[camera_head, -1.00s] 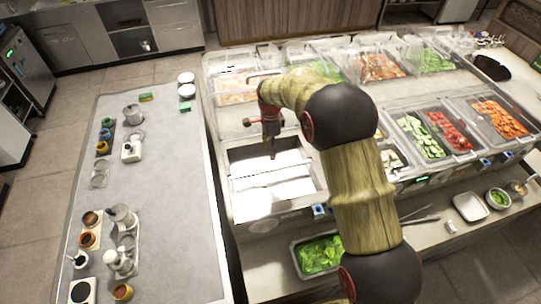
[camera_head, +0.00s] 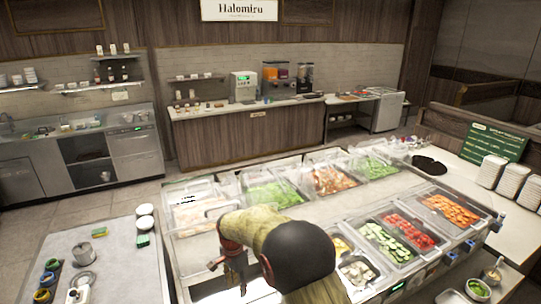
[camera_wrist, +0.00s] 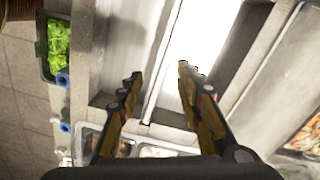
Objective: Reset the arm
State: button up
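My gripper (camera_head: 236,277) hangs over the front left part of the salad counter (camera_head: 345,208) in the head view, with my arm folded in above the counter. In the wrist view my gripper (camera_wrist: 157,88) has its two fingers well apart with nothing between them. Below the fingers lies a bright, pale well (camera_wrist: 205,40) with a metal divider edge. The fingertips appear above the well; how high I cannot tell. The lower part of my arm is cut off by the bottom of the head view.
Food pans with cucumber (camera_head: 384,240), tomato (camera_head: 409,231) and carrot (camera_head: 449,208) sit right of my arm. A grey side table (camera_head: 124,270) with small jars stands at left. A pan of greens (camera_wrist: 59,40) shows in the wrist view.

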jog(key=s+d+r+n+b, duration=0.3)
jog(key=s+d+n+b, duration=0.15)
jog(key=s+d, duration=0.45)
jog(key=s+d+r+n+b, duration=0.4)
jog(key=s+d+n, duration=0.2)
jog(key=s+d, duration=0.25)
jog(key=s+d+f+m+t+b, duration=0.1)
jog(key=s+d+t+b, duration=0.4)
jog(key=s+d+b, duration=0.8)
jog(key=s+f+b, duration=0.1)
jog(key=s, duration=0.2)
jog(key=shift+s+d+m+t+b, duration=0.25)
jog(key=shift+d+m+t+b, duration=0.1)
jog(key=shift+t+b, duration=0.05)
